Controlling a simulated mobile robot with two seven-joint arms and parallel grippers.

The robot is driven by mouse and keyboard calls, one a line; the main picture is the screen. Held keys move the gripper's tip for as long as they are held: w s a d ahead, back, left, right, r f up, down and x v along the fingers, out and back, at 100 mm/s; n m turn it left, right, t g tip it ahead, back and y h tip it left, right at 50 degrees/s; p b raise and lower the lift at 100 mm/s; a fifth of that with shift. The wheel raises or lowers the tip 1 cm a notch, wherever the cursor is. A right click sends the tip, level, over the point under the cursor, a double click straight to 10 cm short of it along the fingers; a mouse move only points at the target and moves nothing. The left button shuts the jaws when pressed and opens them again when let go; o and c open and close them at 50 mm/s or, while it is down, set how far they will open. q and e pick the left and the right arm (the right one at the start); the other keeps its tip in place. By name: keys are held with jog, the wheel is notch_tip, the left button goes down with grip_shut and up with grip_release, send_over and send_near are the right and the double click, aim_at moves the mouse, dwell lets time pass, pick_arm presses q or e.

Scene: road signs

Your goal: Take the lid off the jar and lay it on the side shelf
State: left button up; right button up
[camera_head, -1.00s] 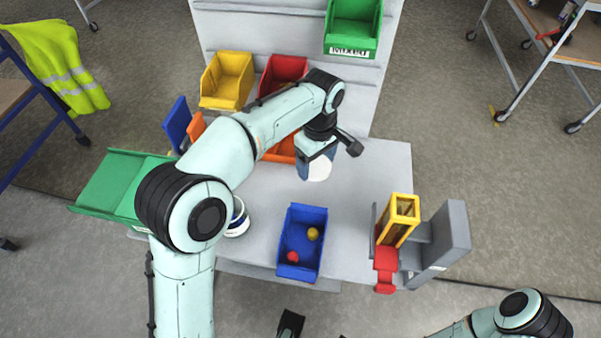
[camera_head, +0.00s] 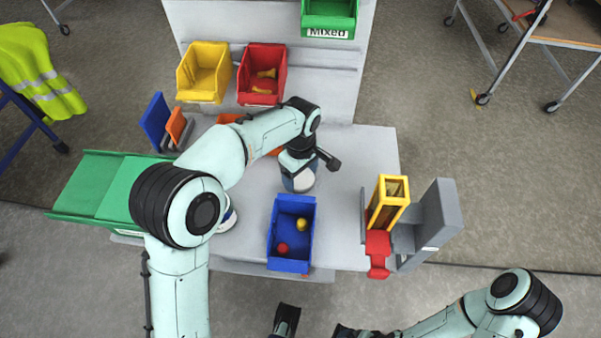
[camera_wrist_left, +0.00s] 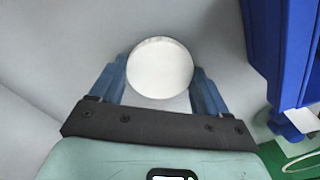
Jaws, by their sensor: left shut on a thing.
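The white jar with a blue band (camera_head: 298,182) stands on the grey table, partly hidden under my left gripper. Its round white lid (camera_wrist_left: 160,68) fills the gap between the blue fingers in the left wrist view. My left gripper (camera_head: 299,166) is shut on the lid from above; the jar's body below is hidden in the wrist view. A green shelf-like tray (camera_head: 95,188) lies at the table's left side, its right end behind my left arm.
A blue bin (camera_head: 290,262) with a red and a yellow piece stands close in front of the jar. Another white container (camera_head: 228,220) is mostly behind my arm. A yellow frame (camera_head: 388,203) and grey stand (camera_head: 440,222) are at right. Yellow (camera_head: 202,72) and red (camera_head: 262,72) bins are behind.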

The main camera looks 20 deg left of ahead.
aim_at(301, 178)
pick_arm(q)
jog(key=shift+f, duration=0.15)
jog(key=o, duration=1.1)
jog(key=shift+o, duration=0.2)
notch_tip(301, 178, up, 12)
jog(key=p, duration=0.2)
jog(key=shift+r+p, duration=0.2)
jog(key=shift+p, duration=0.15)
